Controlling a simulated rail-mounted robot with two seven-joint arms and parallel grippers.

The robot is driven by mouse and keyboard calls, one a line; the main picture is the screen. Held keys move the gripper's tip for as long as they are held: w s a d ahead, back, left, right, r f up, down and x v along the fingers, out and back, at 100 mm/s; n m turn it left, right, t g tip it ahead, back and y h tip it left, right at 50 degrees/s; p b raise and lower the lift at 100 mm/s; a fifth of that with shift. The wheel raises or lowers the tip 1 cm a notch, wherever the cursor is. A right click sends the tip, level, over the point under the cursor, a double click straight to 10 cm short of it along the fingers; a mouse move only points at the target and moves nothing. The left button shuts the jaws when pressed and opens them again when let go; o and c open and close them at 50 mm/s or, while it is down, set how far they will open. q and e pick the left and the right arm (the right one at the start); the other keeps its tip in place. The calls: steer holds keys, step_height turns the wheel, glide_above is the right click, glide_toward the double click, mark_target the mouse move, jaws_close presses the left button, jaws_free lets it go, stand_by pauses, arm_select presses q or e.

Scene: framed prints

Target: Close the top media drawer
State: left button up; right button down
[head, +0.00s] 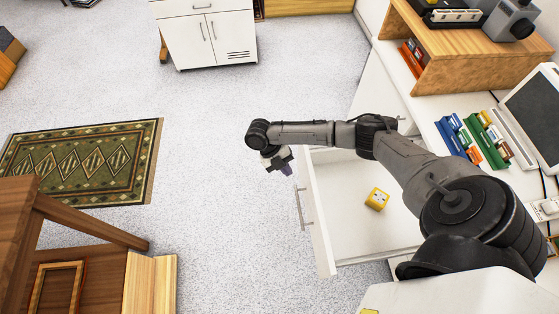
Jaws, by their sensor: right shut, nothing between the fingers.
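A white media drawer (345,225) stands pulled out from the white desk on the right. Its front panel (318,225) faces left and carries a grey bar handle (302,208). A small yellow block-like object (377,199) lies on the drawer floor. My right arm reaches over the drawer from the right. My right gripper (285,170) points down just outside the drawer's front, near the upper end of the handle. It is shut and empty; whether it touches the front panel cannot be told. My left gripper is not in view.
The desk top holds blue (452,138) and green (487,138) trays, a monitor (535,115) and a wooden shelf (440,55). A white cabinet (210,38) stands at the back. A patterned rug (85,160) and wooden furniture (90,220) lie left. Floor left of the drawer is clear.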

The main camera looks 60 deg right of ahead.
mark_target(307, 179)
steer(key=s+d, duration=0.1)
steer(key=s, duration=0.1)
steer(key=s+d+f, duration=0.1)
steer(key=shift+s+d+f, duration=0.15)
steer(key=shift+s+d, duration=0.25)
